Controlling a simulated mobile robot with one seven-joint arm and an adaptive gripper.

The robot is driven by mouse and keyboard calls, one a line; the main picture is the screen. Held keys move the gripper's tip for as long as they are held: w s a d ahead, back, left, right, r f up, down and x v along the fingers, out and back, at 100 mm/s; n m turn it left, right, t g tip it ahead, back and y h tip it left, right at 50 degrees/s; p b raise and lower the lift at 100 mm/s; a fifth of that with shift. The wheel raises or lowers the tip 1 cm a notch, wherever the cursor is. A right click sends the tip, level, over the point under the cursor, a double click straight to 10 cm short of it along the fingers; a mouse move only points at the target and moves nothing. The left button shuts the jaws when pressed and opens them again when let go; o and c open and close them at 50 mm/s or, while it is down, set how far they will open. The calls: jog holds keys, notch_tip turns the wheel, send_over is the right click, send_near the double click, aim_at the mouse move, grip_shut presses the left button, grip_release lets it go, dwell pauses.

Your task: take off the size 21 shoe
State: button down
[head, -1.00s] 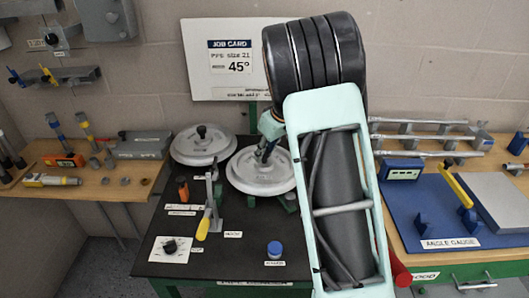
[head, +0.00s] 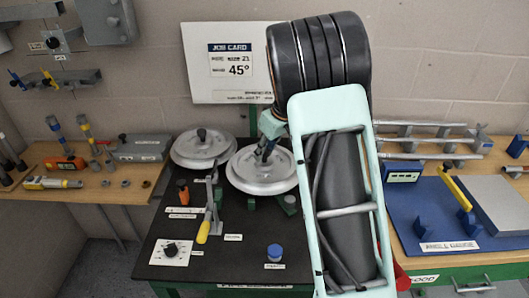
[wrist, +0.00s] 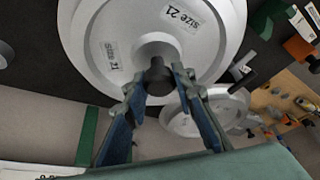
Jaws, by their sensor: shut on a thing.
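The size 21 shoe is a pale grey round disc with a raised hub (head: 250,182). In the wrist view the shoe (wrist: 108,30) fills the top and carries two "size 21" labels. My gripper (head: 265,151) is over its centre in the head view. In the wrist view my gripper (wrist: 167,72) has its fingers on either side of the shoe's dark central knob and is shut on it. Whether the shoe is clear of what lies beneath it cannot be told. My arm hides the area to the right of the shoe in the head view.
A second pale disc (head: 190,156) with a dark knob sits just left of the shoe. A yellow-handled lever (head: 203,232), a dial panel (head: 165,250) and a blue knob (head: 274,252) stand on the dark bench top. A job card (head: 229,55) reads size 21, 45°.

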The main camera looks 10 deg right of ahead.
jog(key=shift+r+p, duration=0.45)
jog(key=shift+r, duration=0.7)
jog(key=shift+r+p, duration=1.3)
jog(key=shift+r, duration=1.05)
